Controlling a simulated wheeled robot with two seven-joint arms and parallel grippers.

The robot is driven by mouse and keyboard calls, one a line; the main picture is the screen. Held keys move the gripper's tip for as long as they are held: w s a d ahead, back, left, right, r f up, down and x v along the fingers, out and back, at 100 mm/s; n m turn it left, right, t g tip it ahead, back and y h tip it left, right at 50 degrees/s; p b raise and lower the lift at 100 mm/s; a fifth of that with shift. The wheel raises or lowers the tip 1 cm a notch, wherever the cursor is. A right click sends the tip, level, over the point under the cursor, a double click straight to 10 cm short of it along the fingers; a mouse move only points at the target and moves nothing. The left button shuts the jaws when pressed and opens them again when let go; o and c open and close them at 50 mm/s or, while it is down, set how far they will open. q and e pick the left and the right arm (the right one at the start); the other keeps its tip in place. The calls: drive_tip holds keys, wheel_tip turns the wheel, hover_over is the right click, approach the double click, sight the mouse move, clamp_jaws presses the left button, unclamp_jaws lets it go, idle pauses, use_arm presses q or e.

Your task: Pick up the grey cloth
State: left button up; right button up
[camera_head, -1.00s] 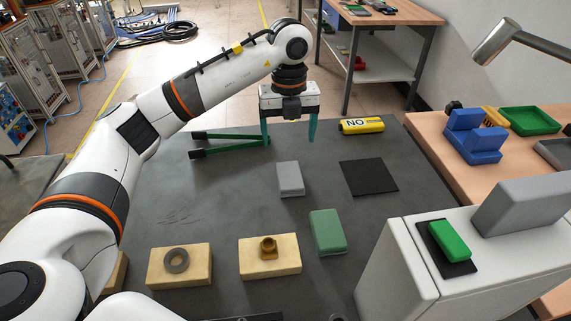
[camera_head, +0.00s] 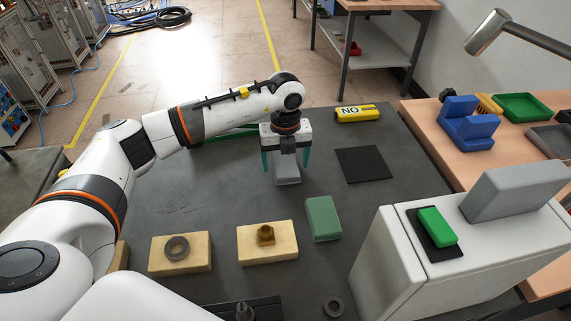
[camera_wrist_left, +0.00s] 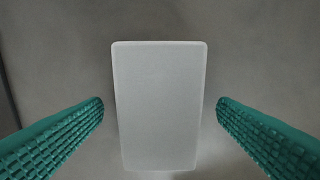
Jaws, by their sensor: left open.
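The grey cloth (camera_head: 287,176) is a small light-grey block on the dark table. In the head view my left gripper is right above it and hides its upper part. In the left wrist view the cloth (camera_wrist_left: 158,105) lies upright in the picture, between the two green ribbed fingers. My left gripper (camera_head: 286,163) is open, with one finger on each side of the cloth and a visible gap to both. It also shows in the left wrist view (camera_wrist_left: 160,108). My right gripper is not in view.
A black mat (camera_head: 363,164) lies right of the cloth. A green block (camera_head: 323,219) and two yellowish blocks with a ring (camera_head: 177,248) and a brass part (camera_head: 266,235) are nearer. A yellow "NO" item (camera_head: 357,114) lies behind. A white machine (camera_head: 400,260) stands at right.

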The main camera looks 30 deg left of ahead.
sight(286, 163)
use_arm(q)
drive_tip(key=c, duration=1.1)
drive_tip(key=shift+r, duration=0.15)
wheel_tip(286, 163, up, 10)
drive_tip(key=shift+f+b, duration=0.1)
drive_tip(key=shift+b, duration=0.4)
